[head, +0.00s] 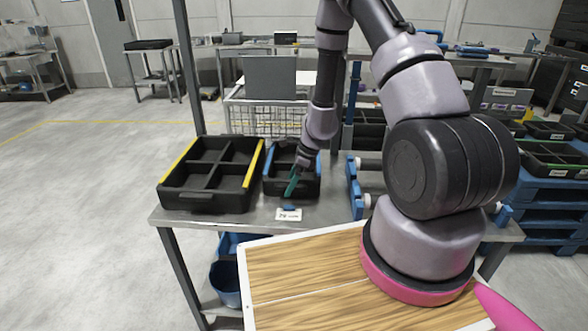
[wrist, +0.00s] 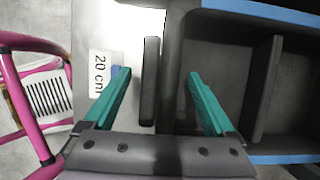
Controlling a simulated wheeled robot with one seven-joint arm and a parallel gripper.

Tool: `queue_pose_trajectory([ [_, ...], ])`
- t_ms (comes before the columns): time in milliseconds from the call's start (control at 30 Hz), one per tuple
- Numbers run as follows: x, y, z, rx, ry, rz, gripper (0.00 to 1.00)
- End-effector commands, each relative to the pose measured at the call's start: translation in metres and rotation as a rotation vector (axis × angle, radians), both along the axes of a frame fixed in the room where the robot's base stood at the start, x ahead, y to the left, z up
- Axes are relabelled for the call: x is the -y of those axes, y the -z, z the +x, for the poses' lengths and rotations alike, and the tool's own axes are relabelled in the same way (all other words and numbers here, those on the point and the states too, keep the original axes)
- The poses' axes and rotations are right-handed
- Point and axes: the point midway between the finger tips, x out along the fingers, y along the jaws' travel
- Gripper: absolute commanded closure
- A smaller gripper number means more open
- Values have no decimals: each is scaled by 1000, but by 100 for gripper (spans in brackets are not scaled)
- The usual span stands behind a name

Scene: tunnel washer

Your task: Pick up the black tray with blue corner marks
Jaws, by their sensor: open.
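The black tray with blue corner marks (head: 273,187) stands on the grey metal table, right of a black tray with yellow marks. It has blue strips along its sides and dividers inside. In the wrist view the tray (wrist: 215,60) fills the right side, with blue edges at top and bottom. My gripper (head: 293,181) is at the tray's front side. Its teal fingers (wrist: 158,73) are open, one over the tray interior and one outside. A dark upright bar or handle (wrist: 150,85) at the tray's front wall lies between them. I cannot tell whether the fingers touch it.
The black tray with yellow marks (head: 207,197) stands close on the left. Blue brackets (head: 354,188) stand to the right. A wire-basket cart (head: 262,119) is behind.

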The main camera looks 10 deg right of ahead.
Motion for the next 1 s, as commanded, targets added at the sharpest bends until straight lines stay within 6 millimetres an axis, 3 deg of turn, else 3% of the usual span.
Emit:
queue_pose_trajectory([
  [133, 0, 0, 0, 0, 0, 0, 14],
  [300, 0, 0, 0, 0, 0, 0, 79],
  [367, 0, 0, 0, 0, 0, 0, 100],
  [767, 0, -6, 1, 2, -1, 0, 100],
  [1000, -1, -42, 2, 8, -5, 0, 100],
])
